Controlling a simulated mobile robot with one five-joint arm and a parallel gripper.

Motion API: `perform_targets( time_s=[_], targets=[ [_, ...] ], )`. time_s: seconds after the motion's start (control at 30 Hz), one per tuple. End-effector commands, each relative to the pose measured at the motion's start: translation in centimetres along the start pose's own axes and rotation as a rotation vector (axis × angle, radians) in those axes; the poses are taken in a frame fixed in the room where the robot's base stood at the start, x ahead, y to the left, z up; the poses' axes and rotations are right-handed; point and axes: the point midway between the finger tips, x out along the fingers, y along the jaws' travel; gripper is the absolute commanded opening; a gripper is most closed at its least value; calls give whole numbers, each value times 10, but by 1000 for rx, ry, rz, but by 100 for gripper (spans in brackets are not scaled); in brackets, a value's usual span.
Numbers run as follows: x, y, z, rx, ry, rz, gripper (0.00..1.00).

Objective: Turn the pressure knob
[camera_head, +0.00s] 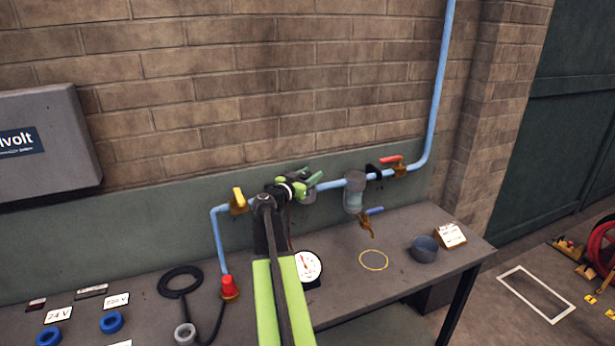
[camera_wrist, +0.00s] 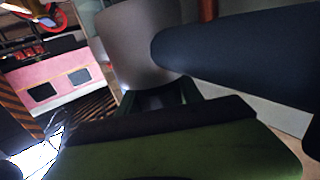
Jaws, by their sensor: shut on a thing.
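A blue pipe (camera_head: 331,185) runs along the wall above the bench. My gripper (camera_head: 306,183), with green fingers, reaches up to this pipe, left of a clear bowl (camera_head: 354,200). It is shut on a grey round part, which I take to be the pressure knob (camera_head: 309,197); my fingers hide most of it. In the wrist view a smooth grey cylinder (camera_wrist: 140,45) stands at the dark fingertips (camera_wrist: 160,97), seen close up. A round white gauge (camera_head: 307,266) with a red needle shows below, right of my arm.
A yellow-handled valve (camera_head: 239,203) is left of my gripper and a red-handled valve (camera_head: 396,167) is right. A brass tap (camera_head: 368,226) hangs over a yellow ring (camera_head: 373,260). A dark cup (camera_head: 424,249) stands on the bench (camera_head: 340,304). A dark pipe (camera_wrist: 245,60) crosses the wrist view.

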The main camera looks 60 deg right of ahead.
Motion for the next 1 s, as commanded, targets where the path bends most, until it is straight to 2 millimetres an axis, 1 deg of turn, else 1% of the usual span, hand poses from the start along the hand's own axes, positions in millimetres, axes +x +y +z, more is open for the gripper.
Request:
perform_targets(
  time_s=[0.03, 0.3, 0.73, 0.77, 0.9, 0.93, 1.0],
  targets=[
    [1, -4, -1, -1, 2, 14, 2],
    [0, -1, -1, -2, 3, 77, 2],
    [0, 0, -1, -3, 4, 85, 2],
    [0, 0, -1, -3, 4, 85, 44],
    [0, 0, -1, -2, 3, 86, 62],
    [0, 0, -1, -2, 3, 87, 64],
    [0, 1, -1, -2, 2, 87, 64]
  ],
)
